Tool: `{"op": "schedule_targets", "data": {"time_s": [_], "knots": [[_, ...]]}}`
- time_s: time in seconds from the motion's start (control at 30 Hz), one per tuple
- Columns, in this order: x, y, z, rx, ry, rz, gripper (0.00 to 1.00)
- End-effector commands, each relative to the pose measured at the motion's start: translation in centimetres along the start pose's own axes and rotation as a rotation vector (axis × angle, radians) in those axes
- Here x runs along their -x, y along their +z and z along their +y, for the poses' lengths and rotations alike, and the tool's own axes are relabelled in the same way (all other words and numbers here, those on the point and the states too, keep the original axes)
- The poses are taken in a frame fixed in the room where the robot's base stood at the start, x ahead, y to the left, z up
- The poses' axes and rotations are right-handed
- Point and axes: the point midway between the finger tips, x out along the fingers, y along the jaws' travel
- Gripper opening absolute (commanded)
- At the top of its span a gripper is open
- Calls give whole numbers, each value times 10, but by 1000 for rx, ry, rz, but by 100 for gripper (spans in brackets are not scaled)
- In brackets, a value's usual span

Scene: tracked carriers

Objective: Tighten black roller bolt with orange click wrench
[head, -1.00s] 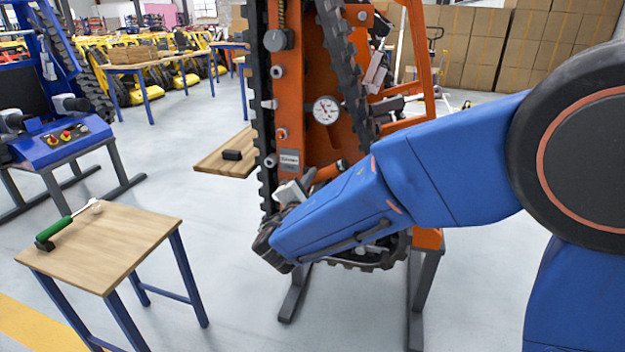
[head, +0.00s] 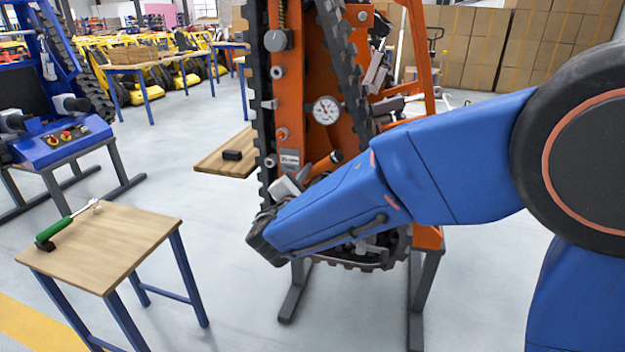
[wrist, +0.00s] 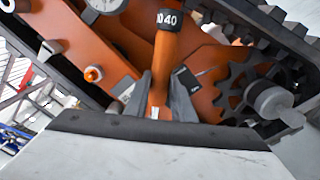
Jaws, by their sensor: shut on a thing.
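The orange click wrench (wrist: 162,65) stands between my gripper's (wrist: 158,98) two fingers in the wrist view, which are shut on its handle. A black band marked 40 is on its upper part. In the head view, the orange handle (head: 322,167) with a dark end shows just above my gripper (head: 303,182), in front of the lower orange carrier frame. The wrench's working end is out of the wrist picture, and I cannot tell whether it sits on a bolt. I cannot make out the black roller bolt for certain. A small orange-ringed bolt (wrist: 92,74) shows left of the wrench.
The orange tracked carrier (head: 325,75) with a dial gauge (head: 326,110) stands upright on a grey stand. A toothed sprocket (wrist: 240,90) is close right of my gripper. A wooden table (head: 120,245) at front left bears a green-handled tool (head: 68,225). Floor between is clear.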

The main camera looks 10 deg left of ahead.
Motion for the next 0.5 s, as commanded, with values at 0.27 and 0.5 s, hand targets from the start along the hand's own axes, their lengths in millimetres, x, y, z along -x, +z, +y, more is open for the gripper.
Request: {"op": "schedule_targets", "data": {"time_s": [0.27,0.5], "knots": [[0,0,9,57,1,0,0],[0,0,17,116,0,-1,0]]}}
